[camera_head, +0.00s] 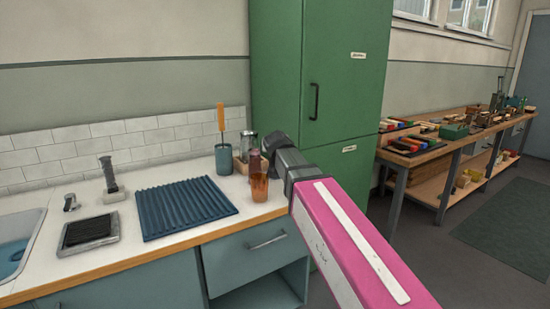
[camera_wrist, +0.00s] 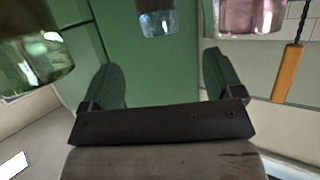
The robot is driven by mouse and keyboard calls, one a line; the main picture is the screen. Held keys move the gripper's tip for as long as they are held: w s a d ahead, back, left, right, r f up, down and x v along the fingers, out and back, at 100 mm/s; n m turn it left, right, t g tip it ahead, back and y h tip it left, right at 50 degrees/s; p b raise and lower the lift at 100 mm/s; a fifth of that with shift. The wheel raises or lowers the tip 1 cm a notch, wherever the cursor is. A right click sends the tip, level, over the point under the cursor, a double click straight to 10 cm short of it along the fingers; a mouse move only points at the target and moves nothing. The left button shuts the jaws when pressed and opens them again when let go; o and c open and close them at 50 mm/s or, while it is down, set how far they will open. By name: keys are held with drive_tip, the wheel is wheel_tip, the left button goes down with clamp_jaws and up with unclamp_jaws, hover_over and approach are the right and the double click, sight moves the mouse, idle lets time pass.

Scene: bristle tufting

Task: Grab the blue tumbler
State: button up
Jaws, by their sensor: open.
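A bluish see-through tumbler (camera_wrist: 158,18) shows at the top middle of the wrist view, cut off by the frame edge. My gripper (camera_wrist: 161,66) is open and empty, its two dark green fingers spread apart. The tumbler lies beyond the fingertips, in line with the gap between them and not touching. In the head view, my gripper's dark end (camera_head: 278,143) is over the counter's right end, by the green cabinet. I cannot make out the blue tumbler in the head view; my arm may hide it.
A pink glass (camera_wrist: 250,14) and a green glass (camera_wrist: 32,65) flank the tumbler. An amber glass (camera_head: 259,187) stands near the counter edge. A teal cup (camera_head: 223,160) holds an orange-handled brush. A ribbed blue mat (camera_head: 183,208) lies left; the green cabinet (camera_head: 340,105) stands right.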

drive_tip(key=x, duration=1)
drive_tip(key=c, duration=1.1)
drive_tip(key=shift+r, duration=0.1)
